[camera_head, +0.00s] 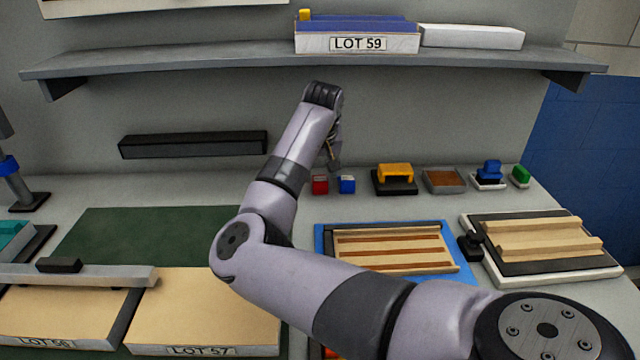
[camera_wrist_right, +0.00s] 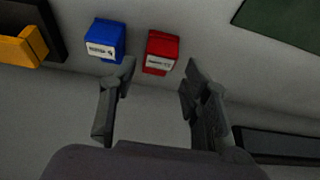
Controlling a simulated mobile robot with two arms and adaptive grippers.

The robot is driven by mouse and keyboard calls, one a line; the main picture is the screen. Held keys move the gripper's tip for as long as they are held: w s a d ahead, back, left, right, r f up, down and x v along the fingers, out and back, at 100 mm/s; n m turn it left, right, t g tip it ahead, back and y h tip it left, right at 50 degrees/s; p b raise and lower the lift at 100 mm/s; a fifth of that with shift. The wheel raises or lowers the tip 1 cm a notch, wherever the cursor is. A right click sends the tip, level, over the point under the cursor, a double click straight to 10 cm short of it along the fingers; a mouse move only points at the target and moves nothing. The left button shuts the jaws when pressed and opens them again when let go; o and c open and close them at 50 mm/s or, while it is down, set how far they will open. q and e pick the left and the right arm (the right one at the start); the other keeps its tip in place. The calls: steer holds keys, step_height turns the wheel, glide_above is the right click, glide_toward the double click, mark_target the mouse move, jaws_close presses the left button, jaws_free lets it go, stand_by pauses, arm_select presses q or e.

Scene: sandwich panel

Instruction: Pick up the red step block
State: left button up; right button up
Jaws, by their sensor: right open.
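The red step block (camera_head: 320,184) sits on the bench toward the back, just left of a blue block (camera_head: 347,184). In the right wrist view the red block (camera_wrist_right: 161,52) has a white label on its side and lies ahead of my right gripper (camera_wrist_right: 158,80), between the lines of its fingers. The blue block (camera_wrist_right: 105,40) is to its left there, ahead of the left finger. My right gripper is open and empty. In the head view this gripper (camera_head: 334,158) is partly hidden by its wrist, above the two blocks. My left gripper is not in view.
An orange-topped black holder (camera_head: 394,178), a brown-topped tray (camera_head: 443,181) and a green block (camera_head: 521,176) stand to the right. A shelf (camera_head: 250,63) runs above, and a black bar (camera_head: 193,145) is on the wall. A blue-framed tray (camera_head: 322,240) lies in front.

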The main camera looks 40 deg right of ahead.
mark_target(320, 179)
steer(key=shift+x, duration=2.65)
steer(key=shift+c, duration=0.5)
steer(key=shift+r, duration=0.1)
steer(key=c, duration=0.8)
